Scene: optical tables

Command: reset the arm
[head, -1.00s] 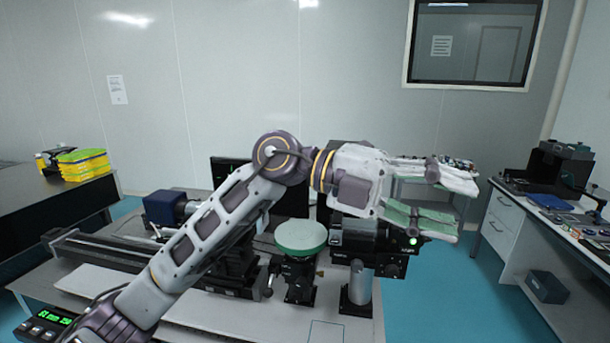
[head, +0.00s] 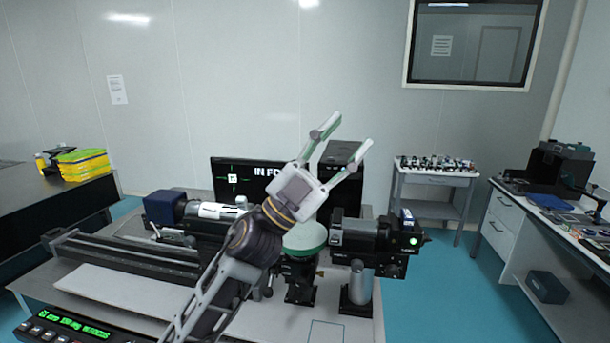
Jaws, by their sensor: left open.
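My left arm comes in from the bottom of the head view, and its gripper (head: 344,136) points up and slightly right. Its two fingers are spread apart with nothing between them. The gripper is raised in front of the monitor and above the optical table (head: 120,282). The green-topped round stage (head: 304,238) is just below and behind the wrist, partly hidden by my arm. My right gripper is not in view.
A black optical device with a green light (head: 372,238) stands right of the stage. A dark monitor (head: 232,178) shows partly hidden text. A long rail (head: 130,255) lies left. A small cart (head: 432,180) and a side bench (head: 545,225) stand right, with blue floor between.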

